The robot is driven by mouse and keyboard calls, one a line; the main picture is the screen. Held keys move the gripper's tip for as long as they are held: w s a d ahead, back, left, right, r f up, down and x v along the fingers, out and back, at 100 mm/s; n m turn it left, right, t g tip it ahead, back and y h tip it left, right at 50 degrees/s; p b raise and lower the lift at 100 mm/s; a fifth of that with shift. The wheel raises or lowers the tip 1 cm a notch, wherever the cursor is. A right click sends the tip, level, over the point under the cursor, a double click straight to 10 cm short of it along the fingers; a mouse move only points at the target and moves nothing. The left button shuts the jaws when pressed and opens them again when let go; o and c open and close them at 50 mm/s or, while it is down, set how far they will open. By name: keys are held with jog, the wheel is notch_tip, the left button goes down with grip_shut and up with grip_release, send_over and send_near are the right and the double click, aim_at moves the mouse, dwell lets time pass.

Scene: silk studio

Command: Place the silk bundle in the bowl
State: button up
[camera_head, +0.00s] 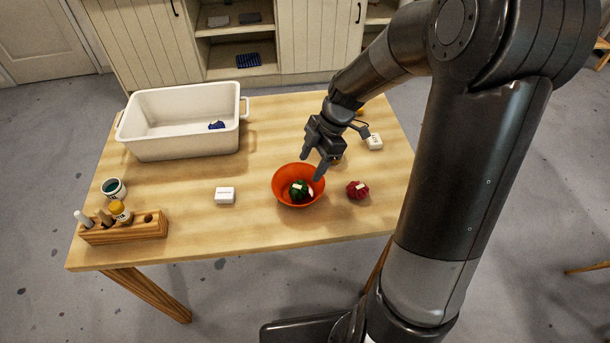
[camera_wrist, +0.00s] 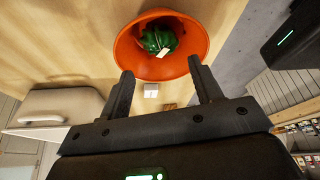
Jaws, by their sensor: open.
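The orange bowl (camera_head: 279,192) stands upright on the wooden table, right of its middle. A dark green silk bundle (camera_head: 298,190) with a small white tag lies inside it. My gripper (camera_head: 312,167) is open and empty, with its fingers above the bowl's back rim. In the wrist view the bowl (camera_wrist: 190,65) and the green bundle (camera_wrist: 158,38) show just beyond the two parted fingertips (camera_wrist: 161,66). A red bundle (camera_head: 357,190) with a pale tag lies on the table to the right of the bowl.
A white basin (camera_head: 185,140) with a small blue item (camera_head: 217,125) in it stands at the back left. A white box (camera_head: 225,195), a wooden rack (camera_head: 125,230) with bottles and a cup (camera_head: 114,188) are left of the bowl. Another white block (camera_head: 374,142) is at the right.

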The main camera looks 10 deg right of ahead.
jog(key=s+d+r+m+t+h, duration=0.2)
jog(key=s+r+m+t, duration=0.1)
jog(key=s+r+m, duration=0.6)
jog(key=s+d+r+m+t+h, duration=0.2)
jog(key=s+d+r+m+t, duration=0.1)
jog(key=s+r+m, duration=0.6)
jog(key=shift+r+m+t, duration=0.4)
jog(key=shift+r+m, duration=0.35)
jog(key=shift+m, duration=0.85)
jog(key=shift+o, duration=0.2)
jog(key=shift+d, duration=0.1)
